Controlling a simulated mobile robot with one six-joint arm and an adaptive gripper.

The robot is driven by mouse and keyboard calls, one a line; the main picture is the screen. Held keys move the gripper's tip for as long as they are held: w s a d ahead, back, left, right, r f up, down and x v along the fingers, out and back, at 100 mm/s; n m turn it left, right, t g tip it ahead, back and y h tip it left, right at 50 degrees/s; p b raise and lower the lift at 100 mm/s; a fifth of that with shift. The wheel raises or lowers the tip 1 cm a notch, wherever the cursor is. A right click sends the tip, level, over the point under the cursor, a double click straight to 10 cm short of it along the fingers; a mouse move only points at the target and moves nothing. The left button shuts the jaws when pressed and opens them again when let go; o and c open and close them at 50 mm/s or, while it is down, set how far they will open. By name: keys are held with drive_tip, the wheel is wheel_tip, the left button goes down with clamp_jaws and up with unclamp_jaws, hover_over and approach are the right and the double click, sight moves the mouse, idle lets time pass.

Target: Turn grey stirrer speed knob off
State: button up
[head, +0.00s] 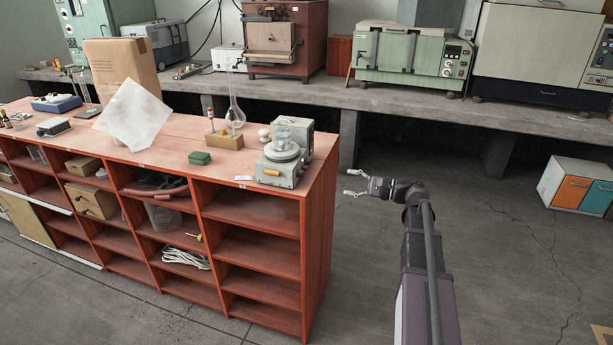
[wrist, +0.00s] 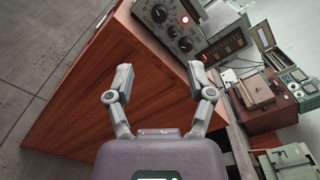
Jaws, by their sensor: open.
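A grey unit with a round pale plate on top (head: 283,153) stands at the near right corner of the red-brown cabinet top. I take it as the stirrer; small controls show on its front, too small to read.
The cabinet (head: 320,215) has open shelves and a plain end panel. A concrete bench (head: 400,102) runs behind. The floor around my arm is clear.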

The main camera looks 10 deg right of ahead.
sight(301, 174)
drive_tip(key=shift+w+a, duration=0.1)
drive_tip(key=shift+x, duration=6.8)
clamp_jaws()
